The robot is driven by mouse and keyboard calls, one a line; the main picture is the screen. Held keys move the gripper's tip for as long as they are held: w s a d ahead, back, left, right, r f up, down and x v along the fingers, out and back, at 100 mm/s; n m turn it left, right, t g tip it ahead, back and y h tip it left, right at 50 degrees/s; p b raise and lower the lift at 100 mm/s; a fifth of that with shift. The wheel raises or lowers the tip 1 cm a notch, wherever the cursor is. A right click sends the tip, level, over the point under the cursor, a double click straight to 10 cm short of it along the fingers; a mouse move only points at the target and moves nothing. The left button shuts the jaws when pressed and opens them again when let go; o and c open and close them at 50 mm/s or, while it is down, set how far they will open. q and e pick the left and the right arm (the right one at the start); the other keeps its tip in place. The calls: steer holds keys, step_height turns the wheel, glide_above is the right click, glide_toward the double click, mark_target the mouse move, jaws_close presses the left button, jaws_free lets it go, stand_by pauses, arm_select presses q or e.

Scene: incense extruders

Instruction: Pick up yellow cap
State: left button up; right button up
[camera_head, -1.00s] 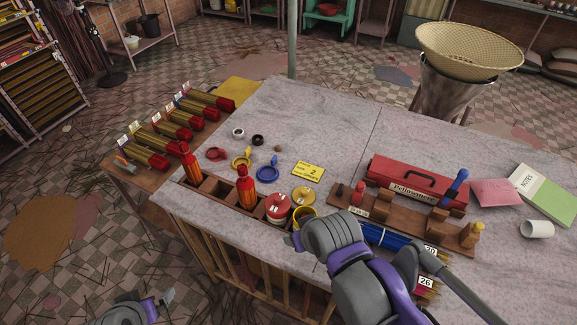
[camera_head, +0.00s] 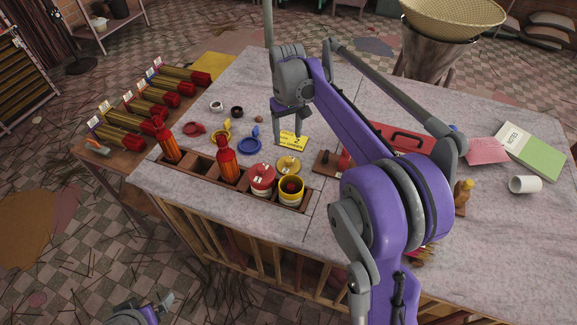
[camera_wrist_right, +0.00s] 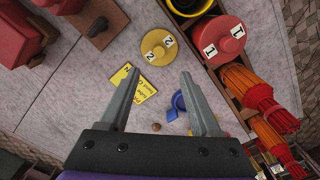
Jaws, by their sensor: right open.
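The round yellow cap (camera_head: 288,165), marked 2, lies flat on the table behind the open yellow jar (camera_head: 291,196). The cap also shows in the right wrist view (camera_wrist_right: 159,47), just beyond the fingertips. My right gripper (camera_head: 288,142) is open and empty, pointing down above the table near the yellow card (camera_head: 294,139), behind the cap and apart from it. Its two fingers are spread in the right wrist view (camera_wrist_right: 160,78). My left gripper (camera_head: 157,308) is low at the bottom left, off the table; its opening is unclear.
A blue ring piece (camera_head: 248,146) and a yellow ring piece (camera_head: 216,138) lie nearby. My right arm covers part of the red toolbox (camera_head: 405,139).

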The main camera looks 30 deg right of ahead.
mark_target(289, 159)
step_height(289, 159, down, 10)
steer(key=shift+s+d+f, duration=0.1)
jaws_close()
stand_by(0.6)
